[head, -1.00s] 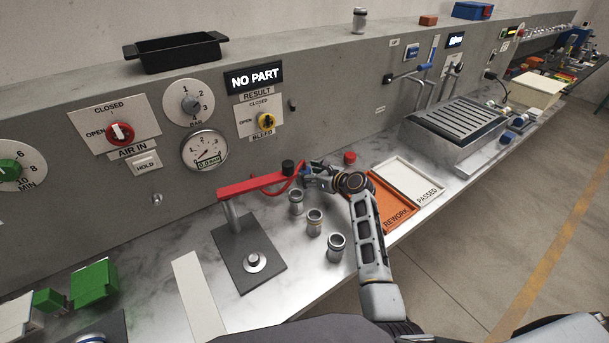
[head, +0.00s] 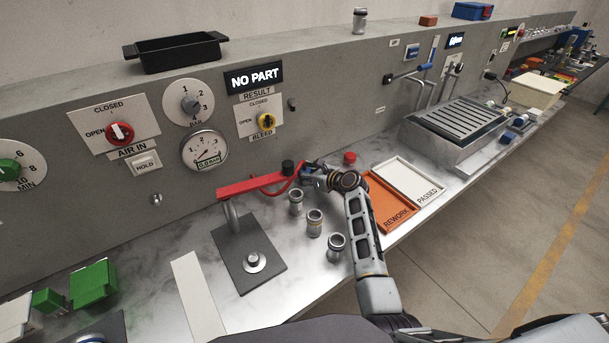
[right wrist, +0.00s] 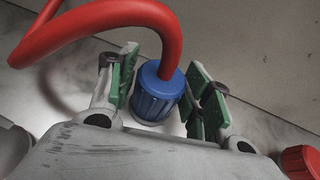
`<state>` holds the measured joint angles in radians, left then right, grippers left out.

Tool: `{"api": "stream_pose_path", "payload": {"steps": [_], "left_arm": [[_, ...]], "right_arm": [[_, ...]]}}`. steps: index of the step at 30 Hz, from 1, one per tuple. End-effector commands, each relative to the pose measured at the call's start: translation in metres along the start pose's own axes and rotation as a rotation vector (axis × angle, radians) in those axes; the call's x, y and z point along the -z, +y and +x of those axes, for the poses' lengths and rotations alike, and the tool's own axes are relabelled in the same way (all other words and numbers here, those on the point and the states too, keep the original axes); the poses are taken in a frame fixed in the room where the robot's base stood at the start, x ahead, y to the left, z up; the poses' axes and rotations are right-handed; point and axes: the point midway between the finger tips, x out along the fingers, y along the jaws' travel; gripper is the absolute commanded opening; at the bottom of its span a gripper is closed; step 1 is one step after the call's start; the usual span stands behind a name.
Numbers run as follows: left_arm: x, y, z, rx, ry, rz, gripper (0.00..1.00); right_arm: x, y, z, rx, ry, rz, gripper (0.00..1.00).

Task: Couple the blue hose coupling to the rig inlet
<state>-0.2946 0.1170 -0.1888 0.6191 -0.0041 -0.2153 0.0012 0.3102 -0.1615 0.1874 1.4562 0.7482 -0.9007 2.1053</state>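The blue hose coupling (right wrist: 157,94) sits at the end of a red hose in the right wrist view. My right gripper (right wrist: 165,85) has its green-padded fingers on both sides of the coupling; they look open, with no clear grip on it. In the head view my right gripper (head: 312,172) is at the hose end near the wall, and it mostly hides the coupling. The rig inlet seems to be the small metal stub (head: 156,200) low on the grey wall, well to the left of my gripper. My left gripper is not in view.
A red clamp arm (head: 250,186) stands over a dark plate (head: 250,262) between the gripper and the stub. Several metal castings (head: 315,222) stand in front of the gripper. A red cap (head: 349,158) and the orange rework tray (head: 391,212) are to the right.

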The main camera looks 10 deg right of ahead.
Motion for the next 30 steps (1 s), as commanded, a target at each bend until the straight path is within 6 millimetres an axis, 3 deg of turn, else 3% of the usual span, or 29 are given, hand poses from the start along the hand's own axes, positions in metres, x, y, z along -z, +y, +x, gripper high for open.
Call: {"api": "stream_pose_path", "payload": {"steps": [1, 7, 19, 30], "left_arm": [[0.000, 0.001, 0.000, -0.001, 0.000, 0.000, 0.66], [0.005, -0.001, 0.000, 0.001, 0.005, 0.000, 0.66], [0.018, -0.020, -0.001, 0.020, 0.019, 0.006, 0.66], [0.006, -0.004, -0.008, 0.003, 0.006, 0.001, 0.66]], "right_arm": [[0.000, 0.000, 0.000, 0.000, 0.000, 0.000, 0.38], [0.000, 0.000, 0.000, 0.000, 0.000, 0.000, 0.15], [-0.008, 0.000, -0.002, 0.000, -0.003, -0.001, 0.15], [-0.051, 0.000, -0.018, 0.000, -0.004, -0.001, 0.15]]}}
